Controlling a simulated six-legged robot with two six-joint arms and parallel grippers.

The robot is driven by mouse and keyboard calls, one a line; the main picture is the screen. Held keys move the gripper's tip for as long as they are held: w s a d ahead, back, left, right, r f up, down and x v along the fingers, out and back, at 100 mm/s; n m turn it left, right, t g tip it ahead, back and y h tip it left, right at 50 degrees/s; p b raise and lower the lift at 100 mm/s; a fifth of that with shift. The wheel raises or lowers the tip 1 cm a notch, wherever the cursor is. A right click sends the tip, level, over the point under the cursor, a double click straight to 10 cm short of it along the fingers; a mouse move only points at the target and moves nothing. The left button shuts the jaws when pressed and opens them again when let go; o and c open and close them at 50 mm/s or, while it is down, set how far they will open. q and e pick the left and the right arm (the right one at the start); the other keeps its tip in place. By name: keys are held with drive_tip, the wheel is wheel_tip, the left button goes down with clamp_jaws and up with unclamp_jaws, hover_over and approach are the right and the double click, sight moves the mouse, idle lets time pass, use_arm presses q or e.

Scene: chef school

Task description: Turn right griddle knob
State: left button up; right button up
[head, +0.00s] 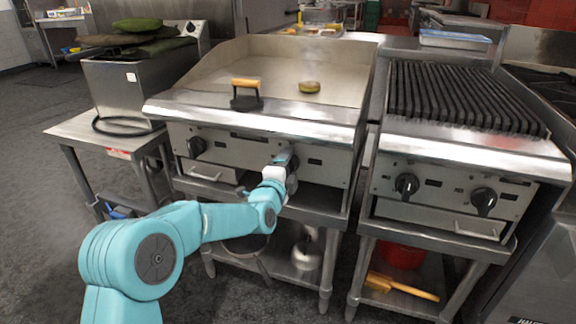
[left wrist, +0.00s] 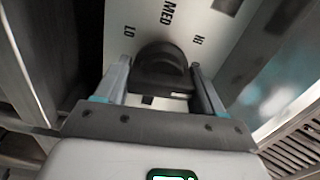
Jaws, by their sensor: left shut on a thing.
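The griddle (head: 276,108) stands in the middle of the head view, with its front panel below a steel lip. Its left knob (head: 196,147) is black and uncovered. My left gripper (head: 284,162) is at the right knob on that panel and hides it in the head view. In the left wrist view the black right griddle knob (left wrist: 163,68) sits between the two fingers of my left gripper (left wrist: 160,88), which are shut on its sides. The panel around it reads LO, MED and HI. My right gripper is not in view.
A charbroiler (head: 462,97) with two black knobs (head: 406,185) stands to the right. A fryer (head: 130,88) stands on the left. A yellow-handled press (head: 246,94) and a round patty (head: 309,87) are on the griddle. Dark floor is open at the left.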

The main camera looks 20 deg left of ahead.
use_arm(q)
drive_tip(key=shift+m, duration=0.7)
drive_tip(key=o, duration=1)
drive_tip(key=shift+c, duration=0.2)
drive_tip(key=s+p, duration=0.2)
drive_tip(key=s, duration=1.4)
drive_tip(key=shift+s+a, duration=0.15)
drive_tip(key=shift+a, duration=0.15)
